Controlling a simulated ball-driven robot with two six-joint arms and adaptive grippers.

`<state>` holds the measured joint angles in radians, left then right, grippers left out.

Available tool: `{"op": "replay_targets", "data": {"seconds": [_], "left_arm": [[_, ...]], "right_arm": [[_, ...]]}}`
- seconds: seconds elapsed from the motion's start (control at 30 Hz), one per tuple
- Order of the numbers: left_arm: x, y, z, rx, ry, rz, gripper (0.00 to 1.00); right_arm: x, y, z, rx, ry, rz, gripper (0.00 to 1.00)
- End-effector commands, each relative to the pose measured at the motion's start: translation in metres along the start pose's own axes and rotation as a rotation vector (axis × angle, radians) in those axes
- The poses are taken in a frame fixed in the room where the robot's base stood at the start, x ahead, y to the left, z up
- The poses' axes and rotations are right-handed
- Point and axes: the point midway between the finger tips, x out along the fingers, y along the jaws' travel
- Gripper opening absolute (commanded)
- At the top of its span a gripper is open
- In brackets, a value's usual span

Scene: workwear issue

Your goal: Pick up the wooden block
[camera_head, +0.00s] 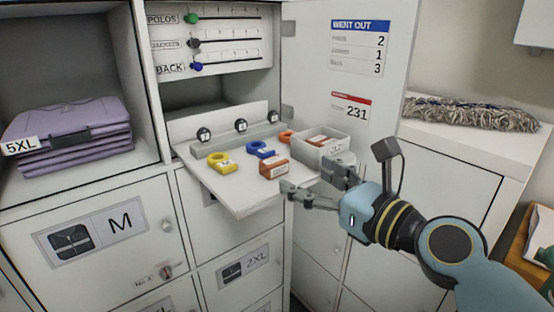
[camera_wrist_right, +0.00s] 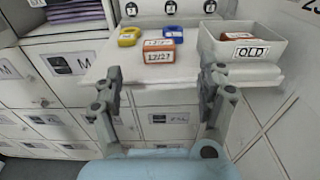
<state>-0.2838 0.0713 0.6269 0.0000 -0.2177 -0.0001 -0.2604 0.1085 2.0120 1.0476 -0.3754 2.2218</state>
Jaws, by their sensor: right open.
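The wooden block (camera_head: 274,166) is a small orange-brown block with white labels. It sits on the white fold-down shelf (camera_head: 238,197), near its front right part, and also shows in the right wrist view (camera_wrist_right: 160,52), where its front label looks like a date. My right gripper (camera_head: 312,180) is open and empty, in front of the shelf and to the right of the block. In the right wrist view the block lies ahead, between the two spread fingers (camera_wrist_right: 163,76), and apart from them. My left gripper is not in view.
A grey bin (camera_head: 322,150), labelled "OLD" in the wrist view (camera_wrist_right: 250,50), holds similar orange-brown pieces right of the block. A yellow tag (camera_head: 220,162) and a blue tag (camera_head: 261,149) lie nearby. An open door (camera_head: 352,100) stands behind. Folded purple clothes (camera_head: 75,140) fill the left compartment.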

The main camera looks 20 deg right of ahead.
Motion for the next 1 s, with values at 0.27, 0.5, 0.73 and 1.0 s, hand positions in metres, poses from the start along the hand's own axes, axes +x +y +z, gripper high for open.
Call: {"op": "replay_targets", "data": {"seconds": [0.27,0.5,0.73,1.0], "left_arm": [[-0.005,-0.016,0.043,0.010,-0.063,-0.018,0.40],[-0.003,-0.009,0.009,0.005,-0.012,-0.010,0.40],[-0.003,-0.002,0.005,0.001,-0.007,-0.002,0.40],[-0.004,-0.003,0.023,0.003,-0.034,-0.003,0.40]], "right_arm": [[0.030,-0.001,0.001,0.000,-0.001,-0.001,0.75],[0.067,0.000,0.001,0.000,-0.001,-0.002,0.75],[0.079,0.000,-0.001,-0.002,0.001,-0.001,0.75],[0.078,0.000,0.000,-0.002,0.001,-0.002,0.57]]}}
